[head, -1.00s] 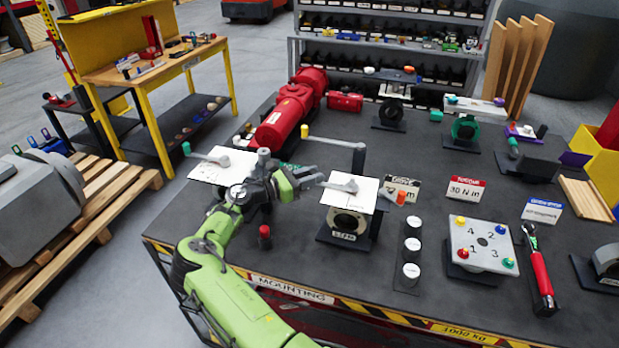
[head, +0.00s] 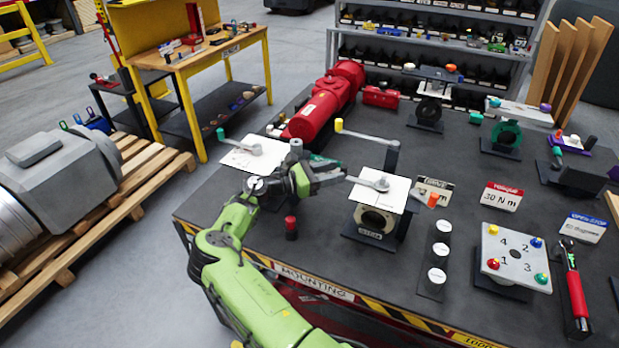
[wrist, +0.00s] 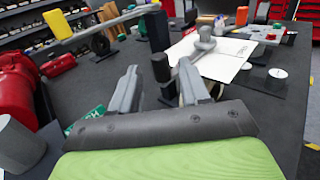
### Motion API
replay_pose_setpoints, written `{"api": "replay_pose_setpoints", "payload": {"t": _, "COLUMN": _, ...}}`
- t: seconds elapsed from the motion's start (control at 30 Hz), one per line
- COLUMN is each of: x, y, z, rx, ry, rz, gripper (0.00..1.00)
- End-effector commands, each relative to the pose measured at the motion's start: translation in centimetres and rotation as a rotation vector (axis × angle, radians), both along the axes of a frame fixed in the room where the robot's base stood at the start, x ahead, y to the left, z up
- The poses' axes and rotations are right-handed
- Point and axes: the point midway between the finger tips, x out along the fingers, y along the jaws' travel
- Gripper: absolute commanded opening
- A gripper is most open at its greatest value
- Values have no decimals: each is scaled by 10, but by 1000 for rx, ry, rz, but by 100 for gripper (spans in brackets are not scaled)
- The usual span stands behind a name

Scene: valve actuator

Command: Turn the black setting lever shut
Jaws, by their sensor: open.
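A grey lever (head: 372,182) is mounted on a white plate (head: 392,196) on top of a dark valve body (head: 375,220). The lever's arm points left from its hub toward my gripper (head: 338,175). In the wrist view the hub (wrist: 205,40) is beyond my right finger, and a black grip (wrist: 161,68) stands upright between the fingers. It appears to be the end of this lever. My gripper (wrist: 160,82) is open around the black grip, with space visible on its left. In the head view the fingers hide the grip.
A post-mounted lever with a yellow tip (head: 338,125) is close behind my gripper. A teal-tipped lever (head: 221,134) is at left, over another white plate. A small red-topped post (head: 290,222) stands below my gripper. Several white-topped cylinders (head: 437,275) are at right.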

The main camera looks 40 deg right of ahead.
Motion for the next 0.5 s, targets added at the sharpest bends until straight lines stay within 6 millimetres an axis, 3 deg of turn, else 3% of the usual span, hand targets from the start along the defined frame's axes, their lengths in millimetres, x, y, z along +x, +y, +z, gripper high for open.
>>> {"api": "replay_pose_setpoints", "payload": {"t": 0.1, "x": 16, "y": 33, "z": -2, "rx": -3, "ry": 0, "rz": 7, "gripper": 46}}
{"api": "replay_pose_setpoints", "payload": {"t": 0.3, "x": 35, "y": 81, "z": -2, "rx": -3, "ry": 0, "rz": 4, "gripper": 46}}
{"api": "replay_pose_setpoints", "payload": {"t": 0.5, "x": 43, "y": 102, "z": -1, "rx": -2, "ry": 0, "rz": -2, "gripper": 46}}
